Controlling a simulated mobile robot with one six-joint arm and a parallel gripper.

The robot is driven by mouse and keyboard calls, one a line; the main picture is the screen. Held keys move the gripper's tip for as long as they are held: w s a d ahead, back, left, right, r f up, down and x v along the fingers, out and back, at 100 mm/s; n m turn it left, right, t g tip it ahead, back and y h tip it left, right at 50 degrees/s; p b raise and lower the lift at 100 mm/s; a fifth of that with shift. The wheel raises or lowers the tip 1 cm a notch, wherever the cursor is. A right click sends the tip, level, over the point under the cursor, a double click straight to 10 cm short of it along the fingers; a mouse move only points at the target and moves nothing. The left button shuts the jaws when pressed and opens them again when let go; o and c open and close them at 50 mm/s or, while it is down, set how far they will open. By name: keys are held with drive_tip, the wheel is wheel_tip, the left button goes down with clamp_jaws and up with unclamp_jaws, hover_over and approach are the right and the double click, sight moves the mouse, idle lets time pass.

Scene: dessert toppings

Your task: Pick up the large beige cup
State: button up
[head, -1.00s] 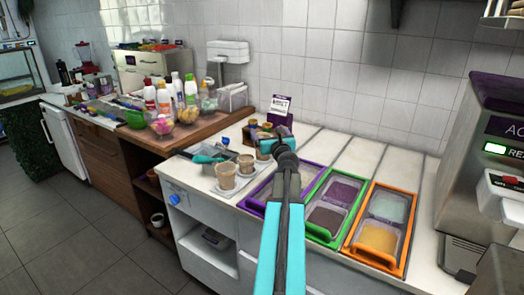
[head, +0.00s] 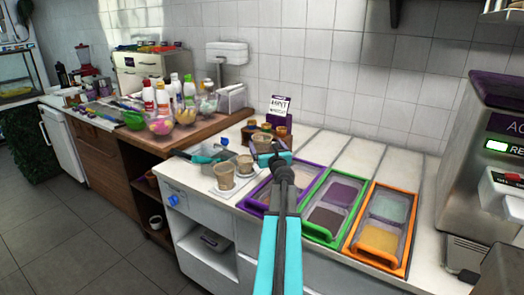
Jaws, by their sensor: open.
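Several beige cups stand on the white counter left of my arm. The front cup (head: 224,175) looks the largest and stands upright on a pale tray. A smaller-looking cup (head: 245,164) is just right of and behind it. Another beige cup (head: 262,140) is farther back, partly hidden by my gripper. My gripper (head: 262,155) is open and empty, to the right of the front cup and apart from it. Its fingers are small in view, and their exact height above the counter is hard to tell.
A metal basin with a turquoise-handled tool (head: 200,157) is behind the cups. A small sign (head: 280,106) and jars stand at the back. A machine (head: 485,160) stands at far right.

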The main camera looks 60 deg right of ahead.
sight(264, 142)
idle(0.3)
drive_tip(key=shift+x, duration=2.5)
drive_tip(key=c, duration=1.4)
drive_tip(key=shift+r+p, duration=0.1)
drive_tip(key=shift+p, duration=0.2)
drive_tip(key=s+a+r, duration=0.1)
drive_tip(key=s+a, duration=0.2)
drive_tip(key=a, duration=0.1)
drive_tip(key=s+a+r, duration=0.2)
drive_tip(key=a, duration=0.3)
drive_tip(key=s+a+r, duration=0.1)
drive_tip(key=s+a, duration=0.2)
drive_tip(key=a, duration=0.1)
drive_tip(key=shift+s+a+r, duration=0.3)
drive_tip(key=shift+r, duration=0.1)
